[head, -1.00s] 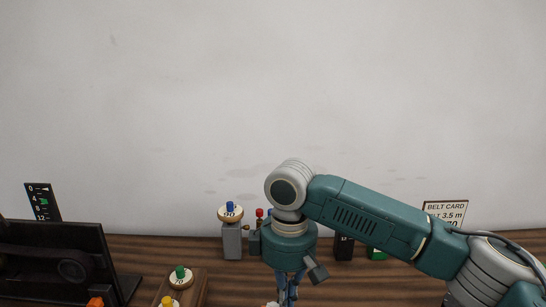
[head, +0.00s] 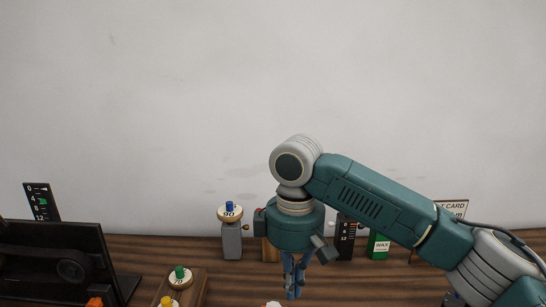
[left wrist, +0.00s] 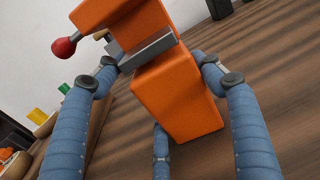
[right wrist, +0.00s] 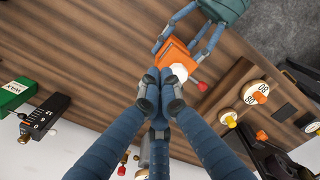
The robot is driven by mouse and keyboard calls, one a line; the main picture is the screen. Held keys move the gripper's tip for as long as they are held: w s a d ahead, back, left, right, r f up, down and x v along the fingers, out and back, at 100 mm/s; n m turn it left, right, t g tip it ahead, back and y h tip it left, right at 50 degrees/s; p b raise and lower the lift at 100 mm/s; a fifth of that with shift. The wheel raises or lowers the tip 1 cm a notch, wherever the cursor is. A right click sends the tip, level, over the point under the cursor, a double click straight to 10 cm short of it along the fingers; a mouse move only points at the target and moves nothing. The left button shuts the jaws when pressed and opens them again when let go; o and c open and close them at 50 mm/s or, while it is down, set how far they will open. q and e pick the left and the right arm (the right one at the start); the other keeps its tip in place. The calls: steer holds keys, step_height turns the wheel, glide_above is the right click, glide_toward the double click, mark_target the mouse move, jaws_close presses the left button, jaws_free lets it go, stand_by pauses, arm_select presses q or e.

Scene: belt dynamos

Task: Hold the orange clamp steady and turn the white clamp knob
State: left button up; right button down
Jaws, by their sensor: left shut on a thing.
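The orange clamp (left wrist: 175,95) stands on the wooden table, with a grey band and a red ball-ended lever (left wrist: 64,47). My left gripper (left wrist: 165,95) is shut around its body. Those fingers and the clamp (right wrist: 172,52) also show in the right wrist view. The white clamp knob (right wrist: 180,73) sits at the clamp; its top edge (head: 273,304) just shows at the bottom of the head view. My right gripper (head: 292,291) points down above and beside the knob. Its fingertips (right wrist: 160,78) look drawn together, apart from the knob, which they partly cover in the right wrist view.
A grey stand with a white dial and blue knob (head: 230,214) is behind. A green wax box (head: 379,246) and black scale block (head: 346,240) stand at the right. A wooden board with dials (head: 180,280) and a dark machine (head: 60,262) lie left.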

steer(key=shift+r, duration=0.65)
